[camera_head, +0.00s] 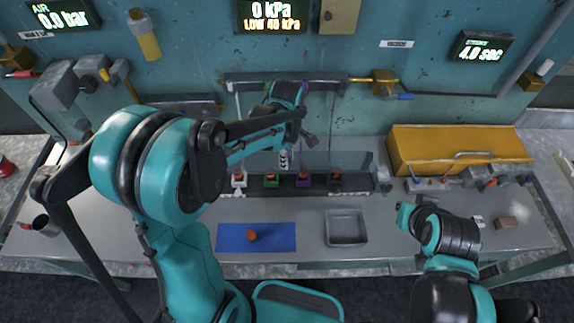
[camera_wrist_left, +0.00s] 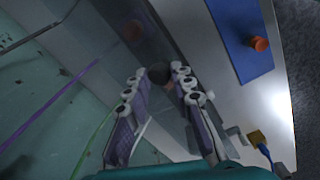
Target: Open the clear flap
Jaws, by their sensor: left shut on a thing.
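The clear flap (camera_head: 340,160) is a see-through panel in front of the fixture row at the back middle of the bench. My left gripper (camera_head: 283,158) reaches down to it from above, partly hidden by its own wrist. In the left wrist view, the two padded fingers (camera_wrist_left: 160,88) close around a dark round knob (camera_wrist_left: 158,73). The knob appears to be on the clear flap (camera_wrist_left: 110,62), though the join is hard to see. How far the flap is tilted is not clear. My right arm is folded at the right; I cannot make out its fingers.
Several coloured pieces stand in the dark rack (camera_head: 355,184). A blue mat (camera_head: 280,238) with an orange-red piece (camera_head: 252,235) and a grey tray (camera_head: 346,229) lie in front. A yellow case (camera_head: 460,145) stands right. The bench between mat and tray is clear.

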